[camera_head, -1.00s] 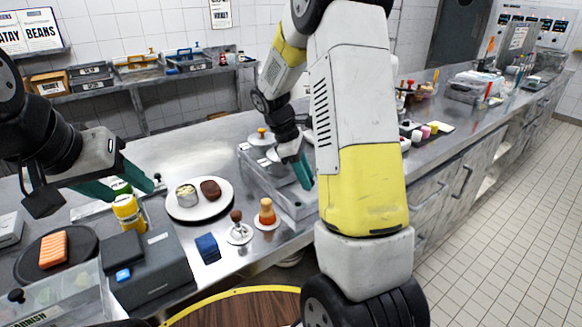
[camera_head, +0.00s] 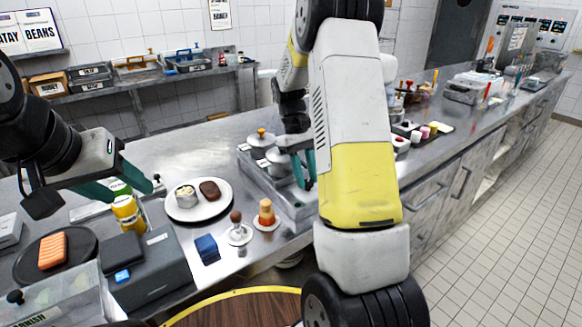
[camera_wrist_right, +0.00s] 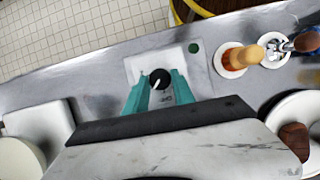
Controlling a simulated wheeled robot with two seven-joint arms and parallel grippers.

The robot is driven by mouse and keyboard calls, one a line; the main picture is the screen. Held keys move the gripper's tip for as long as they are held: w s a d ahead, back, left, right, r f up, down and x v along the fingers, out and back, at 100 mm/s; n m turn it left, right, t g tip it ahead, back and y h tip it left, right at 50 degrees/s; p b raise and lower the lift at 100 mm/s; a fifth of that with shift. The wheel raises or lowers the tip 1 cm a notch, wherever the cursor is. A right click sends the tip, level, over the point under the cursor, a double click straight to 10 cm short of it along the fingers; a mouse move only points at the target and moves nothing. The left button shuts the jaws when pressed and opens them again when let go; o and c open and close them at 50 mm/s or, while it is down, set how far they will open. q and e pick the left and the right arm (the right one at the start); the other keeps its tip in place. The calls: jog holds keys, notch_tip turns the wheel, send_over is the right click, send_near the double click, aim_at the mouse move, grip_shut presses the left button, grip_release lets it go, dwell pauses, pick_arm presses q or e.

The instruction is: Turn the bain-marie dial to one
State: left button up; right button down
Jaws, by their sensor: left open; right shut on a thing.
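The bain-marie (camera_head: 262,188) is a grey metal unit with lidded pots, standing on the counter. Its dial (camera_wrist_right: 160,79) is a black round knob with a white pointer line, on a pale panel in the right wrist view. My right gripper (camera_head: 304,184) reaches down at the front of the bain-marie. In the right wrist view its teal fingers (camera_wrist_right: 160,84) are shut on the dial, one on each side. Markings on the panel are partly hidden and too small to read. My left gripper (camera_head: 146,192) is open and empty above the counter at the left.
A green round spot (camera_wrist_right: 194,47) sits on the panel beside the dial.

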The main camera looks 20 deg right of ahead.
jog(key=shift+d+m+y, duration=0.1)
jog(key=shift+m+y, duration=0.4)
jog(key=shift+m, duration=0.6)
jog(key=c, duration=1.1)
grip_release()
jog(key=shift+o, duration=0.2)
jog(key=v, duration=0.8)
